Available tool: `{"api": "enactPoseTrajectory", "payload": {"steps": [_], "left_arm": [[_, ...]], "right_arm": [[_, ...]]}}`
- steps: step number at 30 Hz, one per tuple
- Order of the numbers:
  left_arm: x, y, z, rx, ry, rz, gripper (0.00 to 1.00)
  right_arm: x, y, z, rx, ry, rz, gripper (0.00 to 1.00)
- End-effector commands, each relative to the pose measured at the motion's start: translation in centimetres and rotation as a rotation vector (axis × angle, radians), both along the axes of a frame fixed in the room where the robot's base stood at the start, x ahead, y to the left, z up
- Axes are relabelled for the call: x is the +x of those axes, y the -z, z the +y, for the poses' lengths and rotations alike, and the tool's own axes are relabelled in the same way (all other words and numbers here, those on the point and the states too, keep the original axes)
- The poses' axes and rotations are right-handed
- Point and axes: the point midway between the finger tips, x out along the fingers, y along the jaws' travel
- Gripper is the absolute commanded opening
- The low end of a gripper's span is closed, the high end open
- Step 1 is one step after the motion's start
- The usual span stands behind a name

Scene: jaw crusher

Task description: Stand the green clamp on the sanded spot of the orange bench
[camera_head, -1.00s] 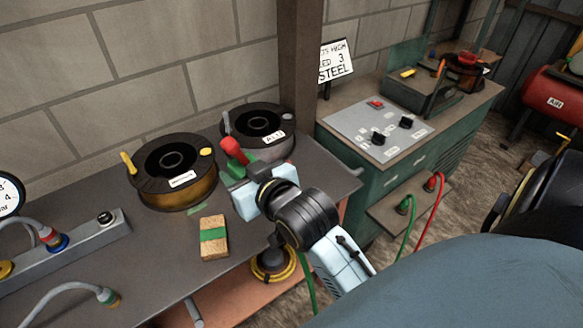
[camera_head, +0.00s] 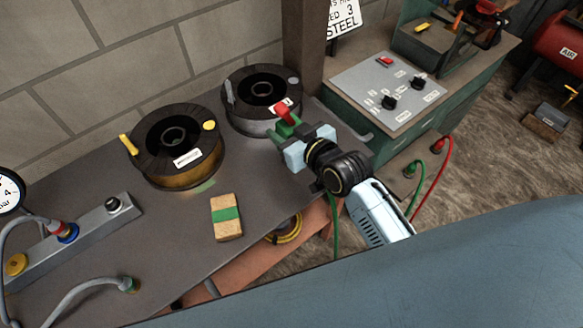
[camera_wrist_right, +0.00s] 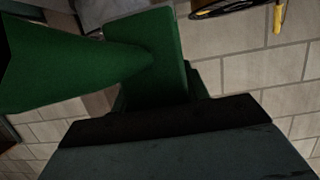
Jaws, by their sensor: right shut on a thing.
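The green clamp (camera_head: 284,128) with a red handle end is held in my right gripper (camera_head: 308,147), which is shut on it. The clamp is above the back right part of the dark worktop, in front of the right wire spool. Its green body fills the upper left of the right wrist view (camera_wrist_right: 155,65). An orange surface (camera_head: 255,269), perhaps the orange bench, shows below the worktop's front edge. I cannot make out a sanded spot. My left gripper is not in view.
Two wire spools (camera_head: 178,170) (camera_head: 262,118) stand along the back of the worktop (camera_head: 130,245). A cork block with a green band (camera_head: 226,217) lies in front. A grey valve bar (camera_head: 85,235) is at left. A green control cabinet (camera_head: 440,115) stands at right.

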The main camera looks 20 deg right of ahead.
Motion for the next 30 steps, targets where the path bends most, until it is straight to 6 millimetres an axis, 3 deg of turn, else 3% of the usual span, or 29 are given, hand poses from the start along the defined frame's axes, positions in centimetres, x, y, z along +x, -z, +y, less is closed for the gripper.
{"api": "enactPoseTrajectory", "payload": {"steps": [4,13,24,30], "left_arm": [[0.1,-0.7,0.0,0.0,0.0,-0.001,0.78],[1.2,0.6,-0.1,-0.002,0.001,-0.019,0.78],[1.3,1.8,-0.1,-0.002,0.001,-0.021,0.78],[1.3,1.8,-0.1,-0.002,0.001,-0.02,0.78]], "right_arm": [[0.4,1.2,0.2,0.004,-0.021,-0.003,0.07],[0.4,6.6,0.2,0.005,-0.024,-0.001,0.07],[0.5,10.6,0.2,0.006,-0.024,-0.004,0.07],[0.5,11.0,0.2,0.006,-0.023,-0.005,0.07]]}}
